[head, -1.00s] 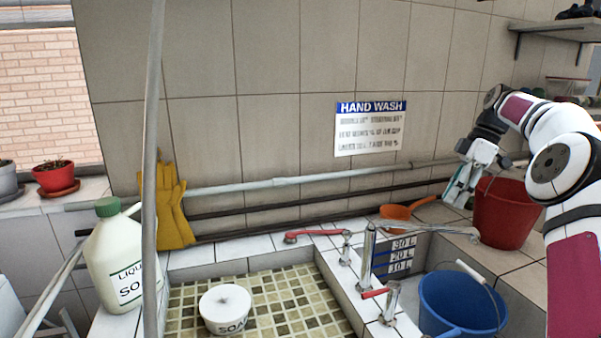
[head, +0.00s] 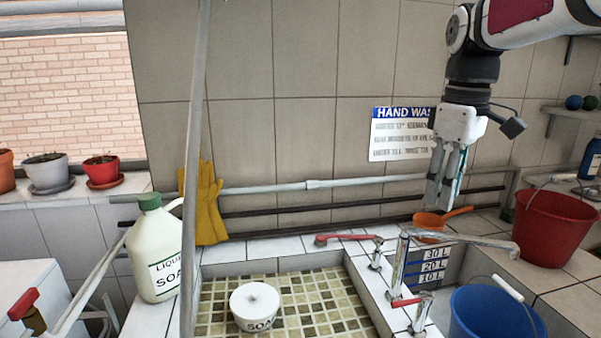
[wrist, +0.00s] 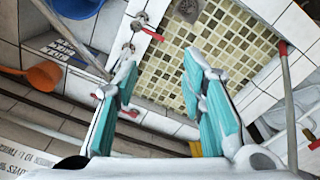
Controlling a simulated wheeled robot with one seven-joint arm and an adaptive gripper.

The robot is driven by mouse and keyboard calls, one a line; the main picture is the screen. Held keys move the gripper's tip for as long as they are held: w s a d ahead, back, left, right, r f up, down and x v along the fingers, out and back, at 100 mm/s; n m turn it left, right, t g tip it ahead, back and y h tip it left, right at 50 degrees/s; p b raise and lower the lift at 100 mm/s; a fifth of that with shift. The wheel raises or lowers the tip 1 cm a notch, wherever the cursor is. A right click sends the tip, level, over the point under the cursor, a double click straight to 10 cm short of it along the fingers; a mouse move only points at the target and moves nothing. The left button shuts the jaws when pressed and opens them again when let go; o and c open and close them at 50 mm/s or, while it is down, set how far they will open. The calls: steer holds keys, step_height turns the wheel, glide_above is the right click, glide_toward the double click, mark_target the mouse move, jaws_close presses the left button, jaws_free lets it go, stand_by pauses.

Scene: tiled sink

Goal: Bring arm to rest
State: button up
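My gripper (head: 442,190) hangs pointing down in front of the tiled wall, at the right of the head view, in front of the hand wash sign (head: 398,140). It overlaps the area above the orange scoop (head: 432,222) in the picture. In the wrist view my gripper (wrist: 160,85) shows two teal-padded fingers set wide apart, with nothing between them. The tiled basin floor (wrist: 205,60) and the red-handled taps lie beyond the fingers.
A red bucket (head: 552,230) stands at the right and a blue bucket (head: 490,315) sits in the right basin. A chrome tap (head: 398,268) stands between the basins. A soap bottle (head: 155,255), yellow gloves (head: 205,205) and a white soap pot (head: 255,303) are at the left.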

steer(key=s+a+f+m+t, duration=0.1)
steer(key=s+f+m, duration=0.3)
steer(key=s, duration=0.8)
steer(key=s+a+f+m+t, duration=0.2)
steer(key=s+a+f+m, duration=0.1)
steer(key=s, duration=0.9)
step_height(320, 180, down, 2)
steer(key=shift+a+f+m+t+p, duration=0.2)
steer(key=shift+a+m+t+p, duration=0.15)
steer(key=shift+a, duration=0.2)
